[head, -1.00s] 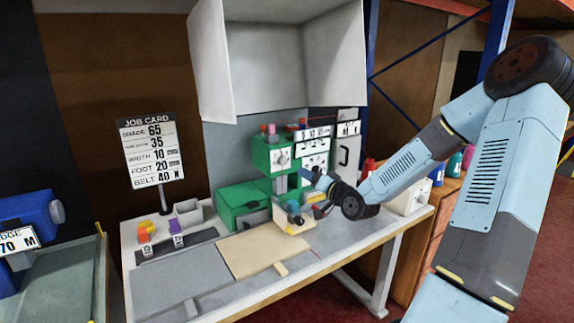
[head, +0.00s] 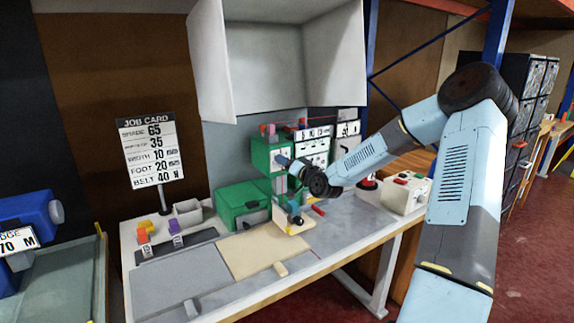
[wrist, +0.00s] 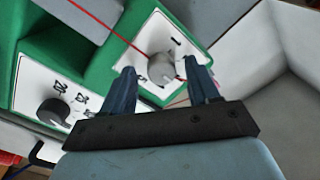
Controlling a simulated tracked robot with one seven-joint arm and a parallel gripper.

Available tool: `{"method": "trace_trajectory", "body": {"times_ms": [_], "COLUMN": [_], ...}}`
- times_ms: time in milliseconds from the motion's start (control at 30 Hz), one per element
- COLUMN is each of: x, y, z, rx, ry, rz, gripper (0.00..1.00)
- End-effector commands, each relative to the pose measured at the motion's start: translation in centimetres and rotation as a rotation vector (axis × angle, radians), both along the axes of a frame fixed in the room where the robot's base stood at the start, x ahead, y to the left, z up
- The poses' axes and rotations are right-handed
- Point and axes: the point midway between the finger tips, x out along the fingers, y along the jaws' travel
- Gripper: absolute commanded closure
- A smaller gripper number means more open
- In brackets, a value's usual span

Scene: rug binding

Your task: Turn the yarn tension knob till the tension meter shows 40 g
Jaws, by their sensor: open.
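A grey round knob (wrist: 161,68) sits on a white dial plate of the green machine (head: 262,150); it is probably the yarn tension knob. My gripper (wrist: 159,72) is open in the wrist view, with one blue finger on each side of the knob. I cannot tell whether the fingers touch it. In the head view my gripper (head: 284,161) is at the machine's front and hides most of the dial. White panels with markings (head: 314,144) stand right of the machine; I cannot tell which is the tension meter, and no reading is legible.
A black knob (wrist: 54,112) is on another white plate of the machine. A red yarn (wrist: 105,25) runs across the grey knob's plate. A job card (head: 151,150) stands at the left of the bench. A white box with buttons (head: 406,193) is at the right end.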

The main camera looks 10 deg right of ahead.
Motion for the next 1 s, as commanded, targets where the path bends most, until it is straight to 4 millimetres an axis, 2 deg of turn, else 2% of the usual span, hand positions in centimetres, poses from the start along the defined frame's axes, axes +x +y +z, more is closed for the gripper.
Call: {"method": "trace_trajectory", "body": {"times_ms": [367,900,1000], "x": [0.37,0.37,0.37], "y": [0.22,0.19,-0.08], "z": [-0.03,-0.05,-0.08], "rx": [0.0,0.0,-0.001], "ry": [0.001,0.001,0.001], "rz": [0.001,0.001,0.0], "gripper": [0.41,0.93,0.96]}}
